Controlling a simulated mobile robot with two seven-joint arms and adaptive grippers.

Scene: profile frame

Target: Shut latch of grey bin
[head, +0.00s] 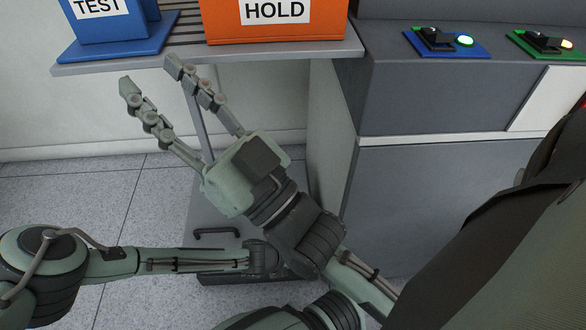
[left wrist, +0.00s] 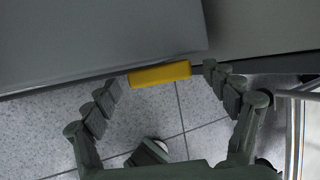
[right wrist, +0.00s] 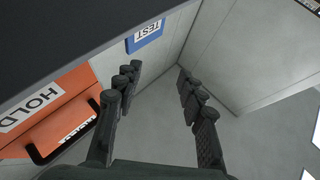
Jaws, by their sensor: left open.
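A yellow latch (left wrist: 160,74) shows in the left wrist view at the lower edge of a grey panel (left wrist: 100,40), which looks like part of the grey bin. My left gripper (left wrist: 161,78) is open, its fingertips on either side of the latch; contact cannot be told. In the head view a grey body with a black handle (head: 215,232), likely the bin, stands low under the shelf. My right arm hides part of it and my left gripper. My right gripper (head: 150,76) is open and empty, fingers spread below the shelf edge.
An orange HOLD bin (head: 275,28) and a blue TEST bin (head: 112,22) stand on the shelf (head: 210,60). A grey cabinet (head: 440,100) on the right carries a blue switch panel (head: 447,43) and a green one (head: 545,45). Tiled floor is clear at left.

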